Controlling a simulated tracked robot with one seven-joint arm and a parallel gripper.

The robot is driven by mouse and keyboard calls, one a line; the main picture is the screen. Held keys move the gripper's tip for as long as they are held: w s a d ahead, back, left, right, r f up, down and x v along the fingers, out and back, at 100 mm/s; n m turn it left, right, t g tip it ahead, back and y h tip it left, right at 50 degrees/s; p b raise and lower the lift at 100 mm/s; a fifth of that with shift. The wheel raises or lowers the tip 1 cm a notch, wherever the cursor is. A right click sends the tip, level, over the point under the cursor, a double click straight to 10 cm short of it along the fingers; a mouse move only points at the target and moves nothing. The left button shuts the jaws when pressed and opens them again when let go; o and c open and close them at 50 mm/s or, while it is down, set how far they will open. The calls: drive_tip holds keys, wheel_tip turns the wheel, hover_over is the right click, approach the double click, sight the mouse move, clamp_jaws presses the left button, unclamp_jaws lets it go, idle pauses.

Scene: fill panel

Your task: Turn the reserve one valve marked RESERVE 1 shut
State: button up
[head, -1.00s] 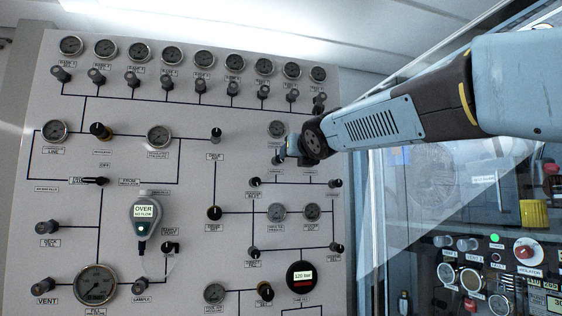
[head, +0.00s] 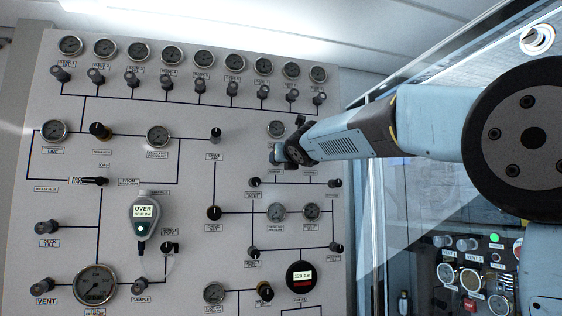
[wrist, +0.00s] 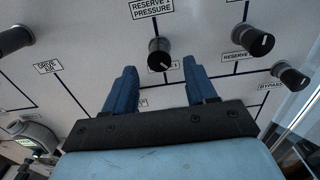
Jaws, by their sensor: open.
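The valve knob (wrist: 158,52) marked with a partly hidden label ending in "1" is in the middle of the wrist view, dark with a pale pointer line on its end. A label reading RESERVE 1 PRESSURE (wrist: 152,9) is just above it. My gripper (wrist: 160,68) is open and empty. Its two blue fingers point at the panel, one on each side of the knob, which appears just beyond the fingertips; I see no contact. In the head view my gripper (head: 277,154) is in front of the panel's right part, and I cannot make out this knob there.
To the right in the wrist view are another knob (wrist: 253,40) with a partly hidden RESERVE label and a knob (wrist: 290,74) near a BYPASS label. A DRIVE label (wrist: 47,66) is left. The grey panel (head: 60,270) carries several gauges and knobs; glass is to its right.

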drive_tip(key=shift+x, duration=1.75)
drive_tip(key=shift+c, duration=0.2)
drive_tip(key=c, duration=0.9)
drive_tip(key=shift+d, duration=0.25)
drive_tip(key=shift+c, duration=0.5)
drive_tip(key=shift+a, duration=0.25)
